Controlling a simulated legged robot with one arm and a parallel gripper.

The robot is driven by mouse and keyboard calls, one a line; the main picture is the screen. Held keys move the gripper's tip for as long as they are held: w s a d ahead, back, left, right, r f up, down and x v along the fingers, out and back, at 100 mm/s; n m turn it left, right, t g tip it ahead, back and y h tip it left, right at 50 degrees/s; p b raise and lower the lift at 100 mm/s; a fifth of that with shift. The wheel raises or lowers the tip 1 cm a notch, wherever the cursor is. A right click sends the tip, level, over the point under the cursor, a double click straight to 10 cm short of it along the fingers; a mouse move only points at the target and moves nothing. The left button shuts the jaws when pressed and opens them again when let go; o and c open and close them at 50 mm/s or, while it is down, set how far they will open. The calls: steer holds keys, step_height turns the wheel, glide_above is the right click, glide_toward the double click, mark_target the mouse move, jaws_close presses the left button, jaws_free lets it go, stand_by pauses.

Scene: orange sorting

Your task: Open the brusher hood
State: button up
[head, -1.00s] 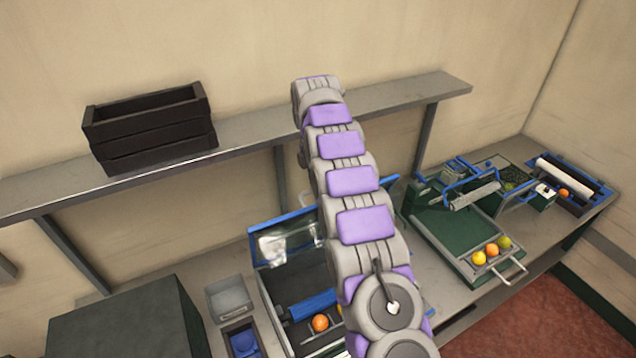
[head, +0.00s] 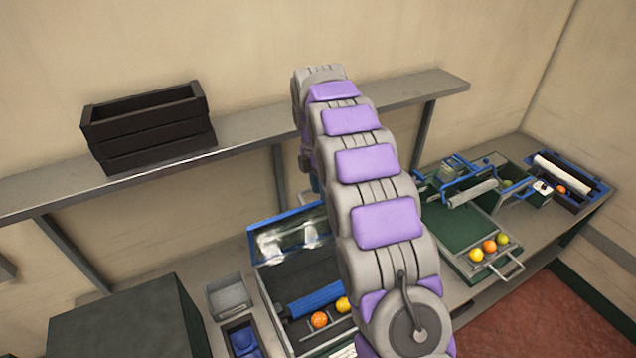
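The brusher is a dark box (head: 268,310) at the lower middle, with a blue roller (head: 308,302) inside. Its clear hood (head: 285,243), edged in blue, stands raised and tilted at the back of the box. Its right end is hidden behind my arm. Two fruits, an orange (head: 319,320) and a yellower one (head: 343,304), lie in front of the roller. My arm rises across the middle of the view and bends over near the wall shelf. My gripper is hidden behind the arm, so its contact with the hood does not show.
A dark crate (head: 150,143) stands on the wall shelf (head: 245,132). A grey bin (head: 229,298) and a blue bin (head: 242,340) sit left of the brusher. A green machine (head: 458,232) with several fruits stands to the right. A dark green box (head: 130,318) is at lower left.

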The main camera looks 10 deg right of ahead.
steer(key=shift+s+d+r+b, duration=0.15)
steer(key=shift+s+b, duration=0.2)
steer(key=shift+s, duration=1.35)
steer(key=shift+s+r+b, duration=0.15)
steer(key=shift+s+b, duration=0.25)
steer(key=shift+s, duration=1.3)
steer(key=shift+s+d+r+b, duration=0.15)
steer(key=shift+s+b, duration=0.2)
steer(key=shift+s, duration=1.35)
